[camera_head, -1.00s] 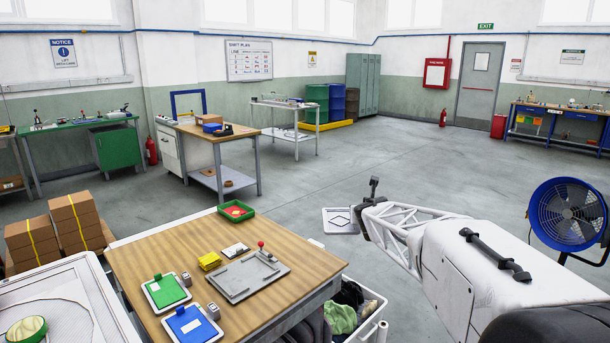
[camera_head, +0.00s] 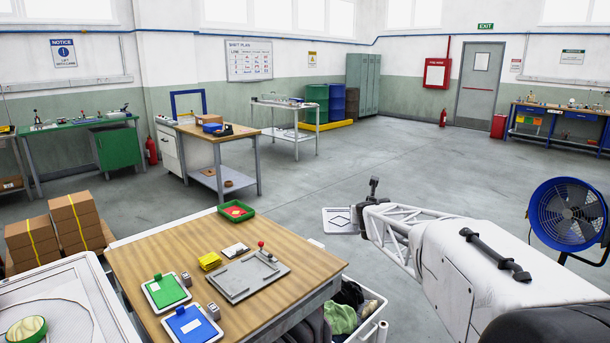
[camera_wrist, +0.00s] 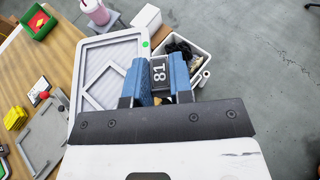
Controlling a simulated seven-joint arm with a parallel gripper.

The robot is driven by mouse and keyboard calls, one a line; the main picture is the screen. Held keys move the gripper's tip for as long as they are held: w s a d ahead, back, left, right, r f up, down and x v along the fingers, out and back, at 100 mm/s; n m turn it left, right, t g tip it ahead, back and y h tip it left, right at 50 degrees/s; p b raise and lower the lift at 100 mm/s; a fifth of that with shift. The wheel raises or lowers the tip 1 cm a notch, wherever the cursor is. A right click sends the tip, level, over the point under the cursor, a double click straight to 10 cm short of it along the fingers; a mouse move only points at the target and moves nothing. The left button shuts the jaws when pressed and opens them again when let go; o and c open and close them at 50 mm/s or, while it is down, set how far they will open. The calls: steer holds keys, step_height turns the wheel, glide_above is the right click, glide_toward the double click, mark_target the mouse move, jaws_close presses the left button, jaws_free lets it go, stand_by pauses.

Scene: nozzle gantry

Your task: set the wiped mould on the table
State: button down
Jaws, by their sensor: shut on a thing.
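The mould (camera_head: 341,229), a pale square plate with a dark diamond outline, hangs beside my gripper, right of the table. In the wrist view the mould (camera_wrist: 94,51) is large, with a green dot at one corner. The block's join to the mould is hidden behind the fingers. The wooden table (camera_head: 190,239) is to the left. A grey tray-like fixture (camera_head: 240,281) with a red knob lies on the table; bare wood shows around it.
Green (camera_head: 166,291) and blue (camera_head: 191,325) clipboards, a yellow stack (camera_head: 210,261), a white-and-black card (camera_head: 235,250) and a green bin (camera_head: 237,210) stand on the table. A white tub (camera_head: 370,318) of rags is by its right side. A blue fan (camera_head: 567,212) stands far right.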

mark_target(342, 213)
steer(key=shift+w+r, duration=0.1)
steer(key=w+a+n+y, duration=0.1)
steer(key=w+a, duration=0.1)
steer(key=w+a+r+n+y, duration=0.1)
steer(key=w+a+y, duration=0.1)
steer(key=w+a, duration=0.1)
steer(key=shift+w+a+r+n+g, duration=0.3)
steer(key=shift+w+a+r+n, duration=0.05)
steer(key=shift+r+n, duration=0.05)
steer(key=shift+w+a+f+n+g+y, duration=1.4)
steer(key=shift+w+a+n+y, duration=1.7)
steer(key=shift+w+a, duration=2.95)
steer(key=w+a+f+n+g+y, duration=0.3)
steer(key=a+f, duration=0.4)
steer(key=a, duration=0.3)
steer(key=shift+w+f+n+g, duration=0.35)
steer(key=shift+w+n+g, duration=0.35)
steer(key=shift+w+g, duration=0.35)
steer(key=shift+a, duration=0.1)
steer(key=shift+f, duration=0.25)
steer(key=shift+f, duration=3.15)
